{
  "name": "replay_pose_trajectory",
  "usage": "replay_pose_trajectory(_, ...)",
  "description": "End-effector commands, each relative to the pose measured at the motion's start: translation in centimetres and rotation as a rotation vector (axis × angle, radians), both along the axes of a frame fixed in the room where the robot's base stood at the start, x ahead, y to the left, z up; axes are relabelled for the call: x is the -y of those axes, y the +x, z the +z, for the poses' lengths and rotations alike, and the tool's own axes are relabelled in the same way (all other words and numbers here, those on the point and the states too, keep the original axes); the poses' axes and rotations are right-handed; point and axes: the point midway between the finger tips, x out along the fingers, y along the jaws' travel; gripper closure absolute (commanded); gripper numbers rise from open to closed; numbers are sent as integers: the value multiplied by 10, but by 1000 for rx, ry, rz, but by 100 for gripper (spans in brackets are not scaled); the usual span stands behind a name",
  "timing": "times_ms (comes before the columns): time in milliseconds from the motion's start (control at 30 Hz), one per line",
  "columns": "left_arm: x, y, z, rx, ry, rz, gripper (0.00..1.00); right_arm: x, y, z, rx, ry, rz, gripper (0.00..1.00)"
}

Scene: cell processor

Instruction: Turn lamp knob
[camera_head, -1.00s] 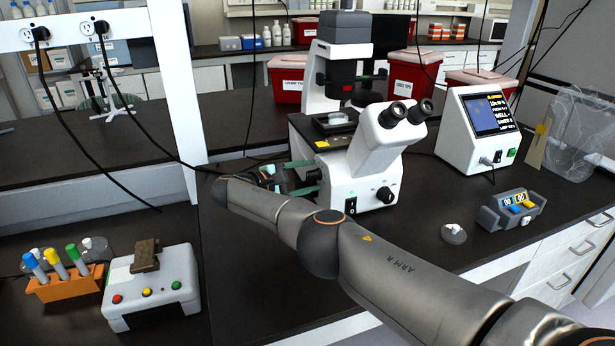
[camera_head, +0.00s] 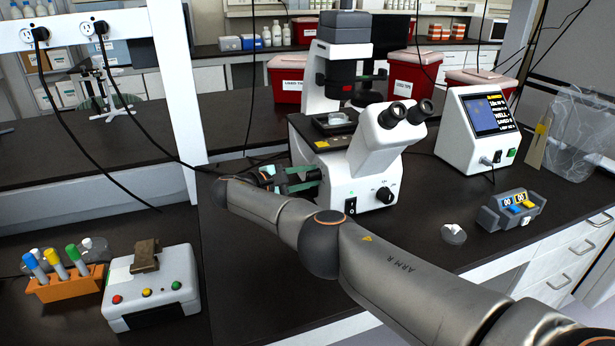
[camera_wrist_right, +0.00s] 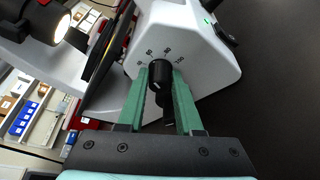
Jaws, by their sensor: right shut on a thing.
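A white microscope (camera_head: 372,165) with twin black eyepieces stands on the dark bench in the head view. In the right wrist view its white base (camera_wrist_right: 205,65) carries a black lamp knob (camera_wrist_right: 160,74) with a printed number scale around it. My right gripper (camera_head: 318,180) reaches the left side of the base. Its two green fingers, also in the wrist view (camera_wrist_right: 160,88), are shut on the knob, one on each side. The knob is not clearly visible in the head view. My left gripper is not in view.
A lit lamp (camera_wrist_right: 62,28) shows at upper left in the wrist view. A screen unit (camera_head: 478,130) and a small blue-and-yellow counter (camera_head: 510,210) stand to the right. A tube rack (camera_head: 65,284) and a button box (camera_head: 152,290) are at lower left.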

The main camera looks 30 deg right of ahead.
Motion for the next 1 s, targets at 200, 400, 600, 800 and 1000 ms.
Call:
replay_pose_trajectory(200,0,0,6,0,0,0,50,-1,-1,-1,73,-15,1,100)
replay_pose_trajectory(400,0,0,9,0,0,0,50,-1,-1,-3,213,-49,0,100)
replay_pose_trajectory(600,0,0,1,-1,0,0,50,-1,-1,-7,383,-89,0,100)
replay_pose_trajectory(800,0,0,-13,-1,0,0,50,-1,-1,-9,538,-126,1,100)
replay_pose_trajectory(1000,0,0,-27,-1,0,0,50,-1,-1,-9,654,-154,1,100)
